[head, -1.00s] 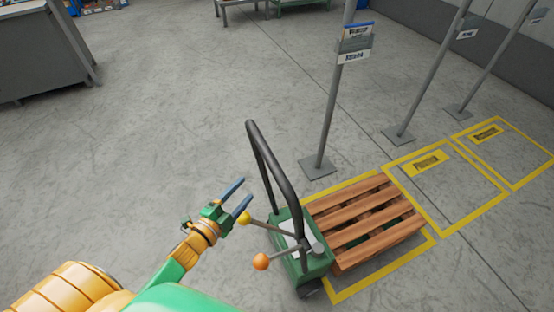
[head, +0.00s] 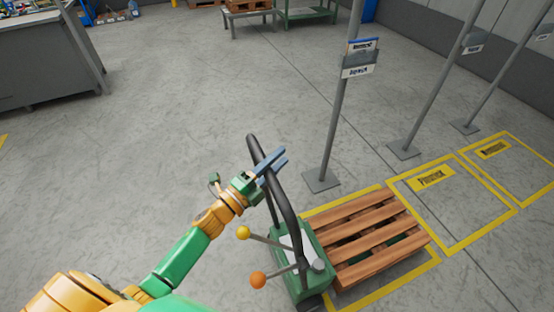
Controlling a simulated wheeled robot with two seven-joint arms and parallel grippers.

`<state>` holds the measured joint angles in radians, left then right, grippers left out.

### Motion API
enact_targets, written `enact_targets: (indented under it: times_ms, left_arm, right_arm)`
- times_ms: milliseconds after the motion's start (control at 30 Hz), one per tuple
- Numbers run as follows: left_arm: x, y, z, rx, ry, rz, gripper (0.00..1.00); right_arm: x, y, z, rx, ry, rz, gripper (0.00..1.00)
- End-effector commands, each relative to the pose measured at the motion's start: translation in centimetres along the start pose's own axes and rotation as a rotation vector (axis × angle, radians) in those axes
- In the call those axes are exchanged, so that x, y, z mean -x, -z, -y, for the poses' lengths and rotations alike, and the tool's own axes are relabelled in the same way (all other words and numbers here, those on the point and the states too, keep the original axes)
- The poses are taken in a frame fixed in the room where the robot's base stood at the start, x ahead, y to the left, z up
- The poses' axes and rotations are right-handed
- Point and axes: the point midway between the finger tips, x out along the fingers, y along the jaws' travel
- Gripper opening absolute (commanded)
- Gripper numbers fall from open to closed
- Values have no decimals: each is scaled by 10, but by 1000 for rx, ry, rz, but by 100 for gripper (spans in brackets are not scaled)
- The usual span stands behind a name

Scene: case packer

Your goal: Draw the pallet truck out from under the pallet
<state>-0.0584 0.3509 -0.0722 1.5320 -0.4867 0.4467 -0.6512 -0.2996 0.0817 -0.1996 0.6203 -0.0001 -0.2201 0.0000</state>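The green pallet truck (head: 291,262) stands in the lower middle of the head view, with a dark looped handle (head: 285,203) rising from it. It is against the near-left end of the brown wooden pallet (head: 368,230); its forks are hidden beneath the slats. Two levers stick out to the left, one with a yellow knob (head: 243,233), one with an orange knob (head: 258,280). My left gripper (head: 281,157) is at the upper part of the handle, its blue fingers apart and crossing the bar in the picture. I cannot tell whether they touch it. My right gripper is not in view.
The pallet lies in a yellow-outlined floor bay (head: 398,291). A grey sign post (head: 340,110) stands on a base plate just behind it. More marked bays and posts (head: 435,90) run to the right. The floor left of the truck is clear; a grey cabinet (head: 45,65) stands far left.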

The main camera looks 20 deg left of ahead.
Motion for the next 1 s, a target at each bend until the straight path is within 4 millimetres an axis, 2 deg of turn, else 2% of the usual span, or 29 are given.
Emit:
enact_targets:
  times_ms: [33, 100, 133, 1000]
  left_arm:
    - [0, 0, 0, 0, 0, 0, 21]
    - [0, 0, 0, 1, 0, 0, 2]
    - [0, 0, 0, 1, 0, 0, 0]
    - [1, 0, -2, 2, -4, 1, 0]
  right_arm:
    - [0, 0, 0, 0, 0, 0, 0]
    - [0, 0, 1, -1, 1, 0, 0]
    - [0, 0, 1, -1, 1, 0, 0]
    - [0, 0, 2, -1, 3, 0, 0]
